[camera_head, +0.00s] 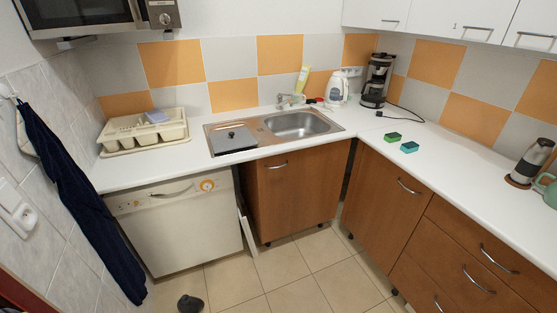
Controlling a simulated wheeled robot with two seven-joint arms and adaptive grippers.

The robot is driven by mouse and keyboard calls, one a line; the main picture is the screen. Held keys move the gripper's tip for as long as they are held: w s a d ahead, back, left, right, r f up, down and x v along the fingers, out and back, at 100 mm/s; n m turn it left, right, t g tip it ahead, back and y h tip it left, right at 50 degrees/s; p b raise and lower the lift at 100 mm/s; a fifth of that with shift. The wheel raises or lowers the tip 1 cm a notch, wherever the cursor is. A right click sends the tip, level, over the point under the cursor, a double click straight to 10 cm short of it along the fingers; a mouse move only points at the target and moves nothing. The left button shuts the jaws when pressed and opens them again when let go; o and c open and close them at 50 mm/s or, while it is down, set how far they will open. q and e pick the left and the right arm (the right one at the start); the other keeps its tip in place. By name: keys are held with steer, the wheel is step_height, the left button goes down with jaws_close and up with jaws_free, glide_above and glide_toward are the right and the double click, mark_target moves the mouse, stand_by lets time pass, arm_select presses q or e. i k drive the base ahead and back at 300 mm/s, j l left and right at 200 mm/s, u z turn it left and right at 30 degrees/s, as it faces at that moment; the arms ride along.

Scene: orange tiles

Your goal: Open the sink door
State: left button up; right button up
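The sink (301,123) is a steel basin set in the white counter in the corner. The sink door (293,195) is a brown wooden cabinet front below it and looks shut. Its curved metal handle (277,165) is near the top left of the door. Neither of my grippers can be made out in the head view.
A white dishwasher (178,228) stands left of the sink cabinet, with a narrow pale panel (247,230) between them. Brown drawers and a cabinet door (388,205) run along the right. The tiled floor (300,270) in front is mostly clear. A small dark shape (190,304), unclear, shows at the bottom edge.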

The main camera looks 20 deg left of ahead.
mark_target(298, 190)
steer(key=i+u, duration=0.1)
steer(key=i, duration=0.75)
steer(key=z, duration=0.45)
